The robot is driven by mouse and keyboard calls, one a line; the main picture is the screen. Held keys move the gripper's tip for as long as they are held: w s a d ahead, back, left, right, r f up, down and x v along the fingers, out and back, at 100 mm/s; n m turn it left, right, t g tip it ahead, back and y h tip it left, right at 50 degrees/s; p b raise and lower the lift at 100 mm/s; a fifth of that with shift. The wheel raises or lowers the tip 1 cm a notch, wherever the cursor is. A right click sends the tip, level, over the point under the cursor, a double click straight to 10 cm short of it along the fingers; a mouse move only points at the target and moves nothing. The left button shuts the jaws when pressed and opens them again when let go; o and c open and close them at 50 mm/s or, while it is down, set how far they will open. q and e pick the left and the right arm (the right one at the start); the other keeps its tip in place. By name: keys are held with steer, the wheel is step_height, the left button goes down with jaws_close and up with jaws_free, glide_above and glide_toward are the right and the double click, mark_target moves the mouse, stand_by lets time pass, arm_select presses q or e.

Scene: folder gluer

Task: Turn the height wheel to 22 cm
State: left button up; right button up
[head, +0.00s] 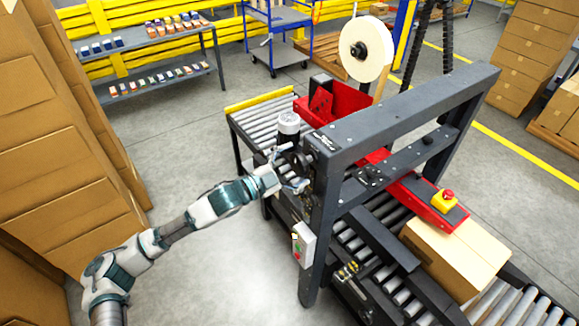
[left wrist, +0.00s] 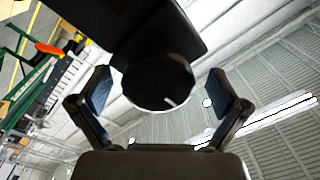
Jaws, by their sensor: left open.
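The height wheel (left wrist: 158,82) is a round black knob with a short white mark near its lower right edge in the left wrist view. It sits under a black block. My left gripper (left wrist: 164,94) is open, with one finger on each side of the wheel and visible gaps between. In the head view my left gripper (head: 291,172) is at the near left post of the machine frame (head: 325,190). There the wheel is mostly hidden by the gripper and hard to pick out. No height scale can be read. My right gripper is not in view.
A switch box (head: 303,244) with red and green buttons hangs below the gripper. A motor-like cylinder (head: 288,125) stands just above it. A carton (head: 455,258) lies on the rollers at right. Stacked cartons (head: 60,150) fill the left side. The floor between is clear.

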arm_select(q)
steer(key=v, duration=1.1)
steer(key=shift+s+a, duration=0.25)
steer(key=shift+s, duration=0.05)
